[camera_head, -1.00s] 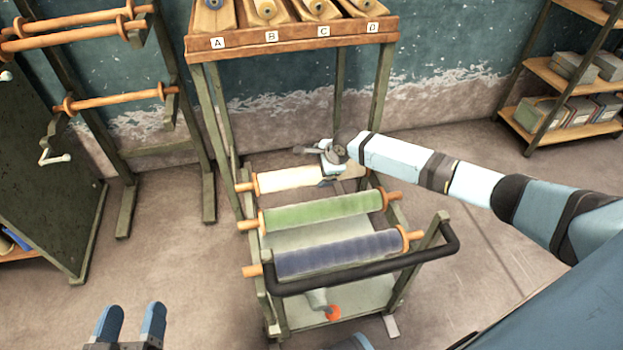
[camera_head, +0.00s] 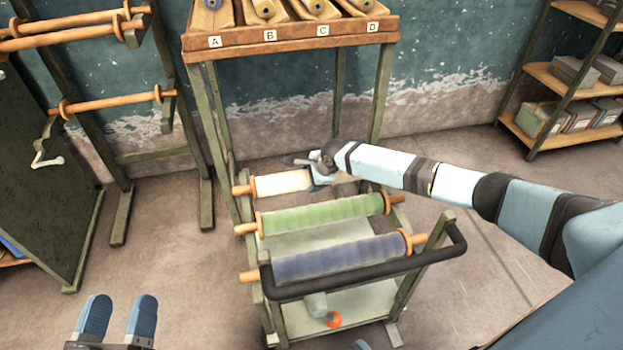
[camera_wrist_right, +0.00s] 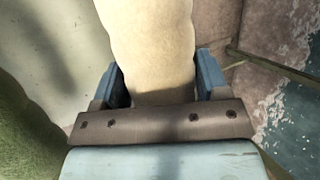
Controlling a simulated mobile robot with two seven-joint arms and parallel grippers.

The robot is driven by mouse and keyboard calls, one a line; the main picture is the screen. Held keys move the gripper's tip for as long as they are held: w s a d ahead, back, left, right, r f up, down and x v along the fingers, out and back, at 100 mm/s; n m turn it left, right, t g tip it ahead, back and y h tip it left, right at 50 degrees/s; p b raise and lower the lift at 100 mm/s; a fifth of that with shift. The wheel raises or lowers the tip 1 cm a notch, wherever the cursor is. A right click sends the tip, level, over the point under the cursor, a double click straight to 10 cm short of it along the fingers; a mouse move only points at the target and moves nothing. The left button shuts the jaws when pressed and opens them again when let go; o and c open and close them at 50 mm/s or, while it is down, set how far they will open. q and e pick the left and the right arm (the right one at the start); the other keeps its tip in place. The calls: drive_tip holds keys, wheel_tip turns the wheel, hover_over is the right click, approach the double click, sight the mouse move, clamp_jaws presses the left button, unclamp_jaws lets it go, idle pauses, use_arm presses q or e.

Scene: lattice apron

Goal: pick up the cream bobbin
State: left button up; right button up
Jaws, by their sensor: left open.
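The cream bobbin (camera_head: 281,183) lies across the back of the green-framed cart, its left orange flange and spindle end showing. My right gripper (camera_head: 312,172) is at its right part in the head view and hides that end. In the right wrist view, the cream roll (camera_wrist_right: 148,45) runs between the two blue fingers of this gripper (camera_wrist_right: 160,82), which straddle it, apparently open; whether they touch it is unclear. My left gripper (camera_head: 117,318) is open and empty at the lower left, far from the cart.
A green bobbin (camera_head: 322,214) and a blue bobbin (camera_head: 340,257) lie parallel in front on the cart. A black handle (camera_head: 370,268) crosses the cart's front. A wooden rack labelled A to D (camera_head: 290,38) stands behind. Spindle racks (camera_head: 115,102) are at left, shelves (camera_head: 565,82) at right.

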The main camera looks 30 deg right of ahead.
drive_tip(key=c, duration=0.7)
drive_tip(key=shift+o, duration=0.2)
drive_tip(key=shift+r, duration=0.1)
